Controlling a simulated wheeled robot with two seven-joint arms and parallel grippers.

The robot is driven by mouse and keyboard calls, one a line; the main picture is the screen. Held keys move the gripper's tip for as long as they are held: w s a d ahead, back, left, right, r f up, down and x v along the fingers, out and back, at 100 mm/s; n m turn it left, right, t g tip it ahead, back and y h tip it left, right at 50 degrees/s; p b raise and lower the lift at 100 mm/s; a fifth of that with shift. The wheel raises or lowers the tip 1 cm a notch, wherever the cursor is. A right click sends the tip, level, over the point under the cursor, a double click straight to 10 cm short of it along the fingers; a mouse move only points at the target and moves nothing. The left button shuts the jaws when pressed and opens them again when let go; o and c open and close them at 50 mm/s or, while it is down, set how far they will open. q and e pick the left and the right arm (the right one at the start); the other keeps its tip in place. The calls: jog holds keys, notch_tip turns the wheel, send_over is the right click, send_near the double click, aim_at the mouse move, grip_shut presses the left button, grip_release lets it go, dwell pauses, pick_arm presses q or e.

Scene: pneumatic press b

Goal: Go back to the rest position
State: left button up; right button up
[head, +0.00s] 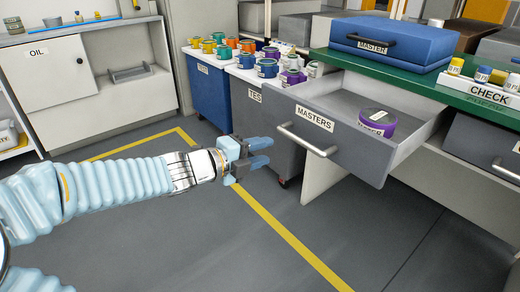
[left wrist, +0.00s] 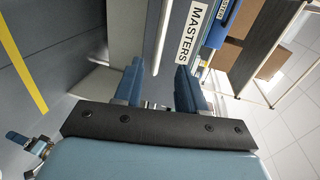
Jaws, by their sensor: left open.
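My left gripper (head: 260,152) is in front of the open MASTERS drawer (head: 348,158), a little left of its handle (head: 308,140) in the head view. Its two blue fingers are apart and nothing shows between them. In the left wrist view the open fingers (left wrist: 160,88) point toward the drawer front with its MASTERS label (left wrist: 195,28). A purple cylinder (head: 378,121) with a dark top and a label sits inside the drawer.
A green-topped bench (head: 415,76) carries a blue MASTER case (head: 392,42) and a CHECK rack (head: 482,88). Blue and grey bins (head: 207,91) with several coloured pots stand behind my gripper. An OIL cabinet (head: 45,77) is at left. The grey floor (head: 225,240) in front is clear.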

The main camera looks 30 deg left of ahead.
dwell(0.4)
pick_arm(q)
jog(key=w+d+f+n+g, duration=0.1)
jog(key=d+f+n+g, duration=0.2)
jog(key=f, duration=0.5)
jog(key=w+d+f+n, duration=0.2)
jog(key=f+n, duration=0.3)
jog(key=f, duration=0.2)
jog(key=w+d+f+n+g, duration=0.1)
jog(key=d+f+n+g, duration=0.15)
jog(key=f, duration=0.55)
jog(key=s+d+f+n+g, duration=0.4)
jog(key=s+f, duration=0.4)
jog(key=f, duration=0.3)
jog(key=s+d+f+n+g+y, duration=0.1)
jog(key=s+d+f+n+g, duration=0.3)
jog(key=s+f+n, duration=0.5)
notch_tip(320, 180, down, 3)
jog(key=shift+s+d+f+p, duration=0.15)
jog(key=shift+d+p, duration=0.3)
jog(key=shift+d, duration=0.55)
